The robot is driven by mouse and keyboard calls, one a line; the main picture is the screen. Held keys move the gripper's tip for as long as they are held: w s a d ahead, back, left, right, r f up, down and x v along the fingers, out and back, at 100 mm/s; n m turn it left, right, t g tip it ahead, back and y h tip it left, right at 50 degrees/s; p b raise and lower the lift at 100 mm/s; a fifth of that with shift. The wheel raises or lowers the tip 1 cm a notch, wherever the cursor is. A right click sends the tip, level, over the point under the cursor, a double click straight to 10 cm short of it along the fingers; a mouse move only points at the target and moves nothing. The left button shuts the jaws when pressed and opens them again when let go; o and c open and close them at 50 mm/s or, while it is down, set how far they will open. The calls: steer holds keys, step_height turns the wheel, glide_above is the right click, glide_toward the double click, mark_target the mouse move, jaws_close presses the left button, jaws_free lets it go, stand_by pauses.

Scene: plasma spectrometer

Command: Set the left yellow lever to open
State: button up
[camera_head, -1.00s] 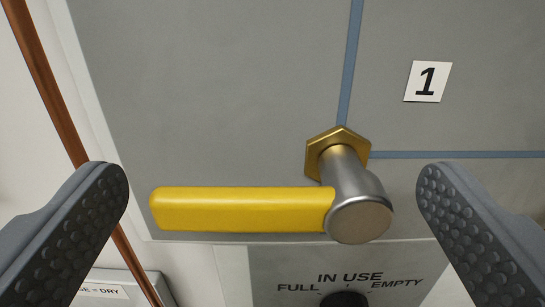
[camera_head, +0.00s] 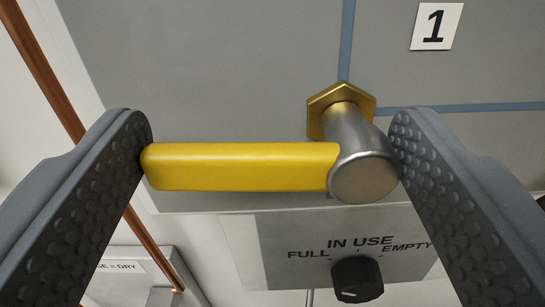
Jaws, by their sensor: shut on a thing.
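The yellow lever (camera_head: 240,167) lies horizontally across the middle of the view, its free end pointing left. Its silver pivot (camera_head: 362,165) is at the right end, on a brass hex nut (camera_head: 341,100) against the grey panel. My gripper (camera_head: 270,150) is shut on the lever lengthwise. The left finger touches the free yellow end and the right finger touches the silver pivot. Both fingers have dark, dimpled pads. Only this one lever is in view.
The grey panel (camera_head: 200,70) carries blue lines and a label "1" (camera_head: 437,26). Below is a plate marked "IN USE", "FULL" and "EMPTY" with a black knob (camera_head: 357,279). A copper pipe (camera_head: 60,90) runs down the left. A box labelled "DRY" (camera_head: 127,267) sits at lower left.

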steer(key=shift+m+b, duration=1.1)
steer(key=shift+b, duration=0.15)
steer(key=shift+d+r+m+b, duration=0.2)
steer(key=shift+r+m+b, duration=0.1)
steer(key=shift+m+b, duration=0.5)
steer(key=m, duration=0.1)
steer(key=m+b, duration=0.2)
steer(key=shift+d+r+m, duration=0.3)
steer(key=shift+d+m, duration=0.05)
steer(key=shift+m, duration=0.05)
steer(key=shift+d+r+m+b, duration=0.25)
steer(key=shift+m+b, duration=0.4)
steer(key=shift+m, duration=0.25)
steer(key=m, duration=0.2)
steer(key=d+m+b, duration=0.1)
steer(key=m, duration=0.1)
steer(key=shift+d+r, duration=0.1)
steer(key=shift+r, duration=0.05)
steer(key=shift+d+m+b, duration=0.25)
steer(key=shift+m+b, duration=0.05)
steer(key=shift+m, duration=0.65)
steer(key=shift+d+m+b, duration=0.25)
steer(key=shift+m, duration=0.7)
steer(key=o, duration=1.4)
steer(key=shift+d, duration=0.1)
steer(key=shift+c, duration=0.2)
